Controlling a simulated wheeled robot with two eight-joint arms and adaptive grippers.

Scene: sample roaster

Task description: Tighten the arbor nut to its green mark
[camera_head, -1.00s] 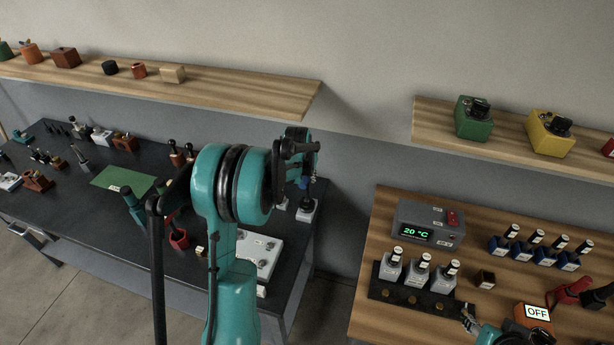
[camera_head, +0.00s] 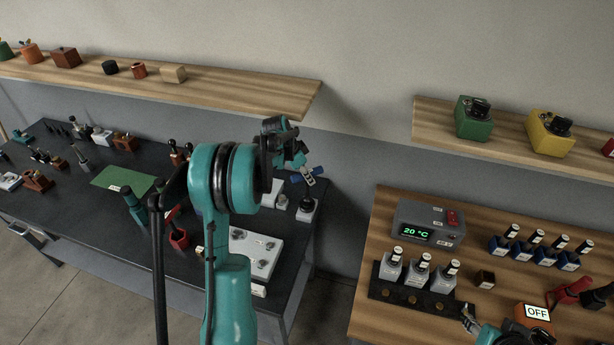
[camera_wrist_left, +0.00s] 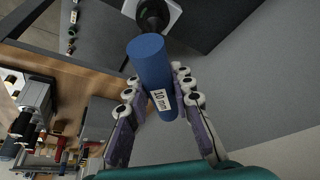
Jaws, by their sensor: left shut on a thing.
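My left gripper (camera_head: 296,160) is shut on a blue tool labelled 10 mm (camera_wrist_left: 149,70). The tool is held in the air above the right end of the dark bench (camera_head: 75,215) and lies tilted in the head view (camera_head: 313,181). Below it stands a light block with a black top (camera_head: 306,209); the wrist view shows a dark round part on a white block (camera_wrist_left: 152,14) beyond the tool's end, apart from it. I cannot make out the arbor nut or its green mark. My right gripper (camera_head: 469,318) is low at the right, by the wooden table; its jaws are too small to read.
A white plate with metal fittings (camera_head: 262,244) lies on the dark bench, partly behind my left arm. A red cup-like thing (camera_head: 179,238) and a green mat (camera_head: 122,179) are further left. The wooden table (camera_head: 365,290) holds a 20 °C unit (camera_head: 428,222) and several bottles.

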